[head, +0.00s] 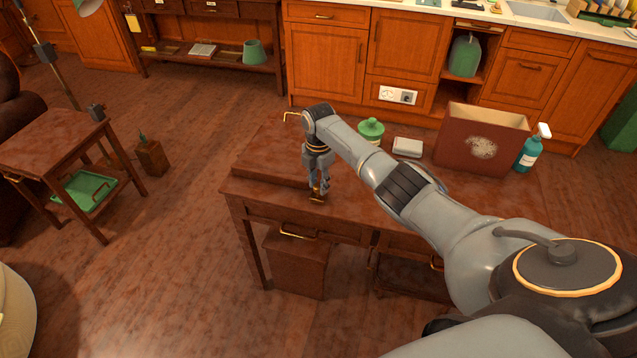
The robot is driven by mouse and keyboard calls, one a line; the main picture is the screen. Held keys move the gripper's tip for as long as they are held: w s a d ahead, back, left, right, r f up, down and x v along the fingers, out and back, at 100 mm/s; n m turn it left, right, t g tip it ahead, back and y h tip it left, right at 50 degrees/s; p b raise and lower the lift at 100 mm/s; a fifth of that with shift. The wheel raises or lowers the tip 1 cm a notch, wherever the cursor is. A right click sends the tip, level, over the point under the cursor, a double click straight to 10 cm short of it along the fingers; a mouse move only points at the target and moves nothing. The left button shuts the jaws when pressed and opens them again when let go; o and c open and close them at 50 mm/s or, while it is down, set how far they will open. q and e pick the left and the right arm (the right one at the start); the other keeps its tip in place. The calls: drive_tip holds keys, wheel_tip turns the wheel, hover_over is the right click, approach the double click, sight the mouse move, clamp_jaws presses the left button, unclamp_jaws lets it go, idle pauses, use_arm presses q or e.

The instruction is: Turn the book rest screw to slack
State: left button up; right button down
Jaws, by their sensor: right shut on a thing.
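The book rest (262,172) looks like a low dark red-brown wooden slab on the left part of the desk. A small brass screw (316,199) shows at its right front corner, near the desk's front edge. My right gripper (319,189) points down from above and is shut on the screw, which its fingers partly cover. Which way the screw is turned is too small to tell. My left gripper is out of view.
On the desk (233,188) stand a green-lidded jar (371,131), a small pale box (408,147), a large dark red box (481,140) and a teal spray bottle (528,152). A side table (48,143) stands left.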

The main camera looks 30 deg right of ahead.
sight(318, 186)
drive_tip(key=shift+n, duration=0.3)
drive_tip(key=c, duration=1.3)
unclamp_jaws()
wheel_tip(318, 186, up, 12)
